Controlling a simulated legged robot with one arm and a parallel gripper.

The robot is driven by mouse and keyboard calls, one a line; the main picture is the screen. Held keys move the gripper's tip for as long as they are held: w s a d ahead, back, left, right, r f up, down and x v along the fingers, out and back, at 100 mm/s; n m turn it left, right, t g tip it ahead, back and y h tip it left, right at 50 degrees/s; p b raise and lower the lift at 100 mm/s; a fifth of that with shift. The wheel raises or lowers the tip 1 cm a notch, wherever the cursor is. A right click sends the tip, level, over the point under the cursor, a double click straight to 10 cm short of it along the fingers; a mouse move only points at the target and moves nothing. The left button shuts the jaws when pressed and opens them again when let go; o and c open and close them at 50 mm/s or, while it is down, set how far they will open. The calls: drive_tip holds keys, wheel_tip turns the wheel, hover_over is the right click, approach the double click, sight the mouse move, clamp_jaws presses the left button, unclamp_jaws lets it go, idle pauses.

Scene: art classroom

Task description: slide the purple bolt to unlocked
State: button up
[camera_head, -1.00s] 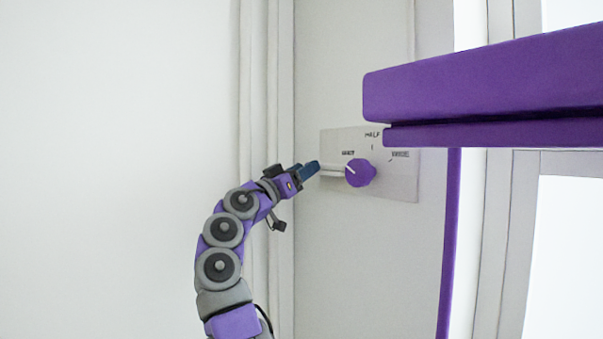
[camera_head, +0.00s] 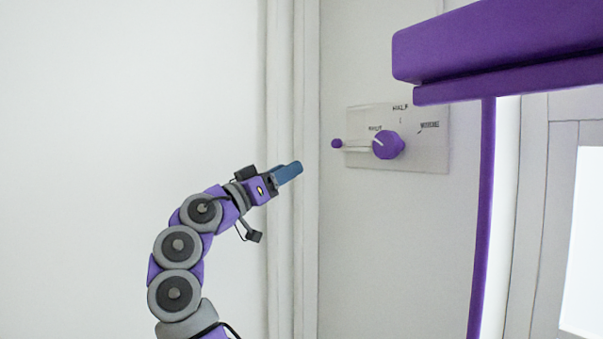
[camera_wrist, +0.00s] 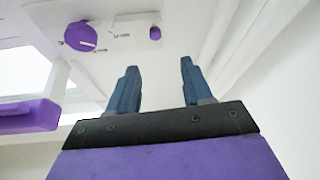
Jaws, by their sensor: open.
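A small purple knob (camera_head: 337,143) sits at the left end of a thin pale rod (camera_head: 357,149) on a white plate (camera_head: 432,150); it looks like the bolt. The rod runs right to a larger round purple dial (camera_head: 388,145) with a white pointer line. In the wrist view the small knob (camera_wrist: 155,32) stands beyond the gap between my fingers, and the dial (camera_wrist: 80,37) is to its left. My gripper (camera_head: 294,168) has blue fingers, spread apart and empty. It is left of and below the small knob, not touching it.
The plate has printed marks around the dial; one reads "HALF", the others are too small to read surely. A thick purple beam (camera_head: 500,45) juts in at the upper right, with a purple post (camera_head: 482,220) below. A white wall (camera_head: 110,90) fills the left.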

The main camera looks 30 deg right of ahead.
drive_tip(key=shift+v, duration=1.35)
drive_tip(key=shift+w+b, duration=0.1)
drive_tip(key=shift+b, duration=0.2)
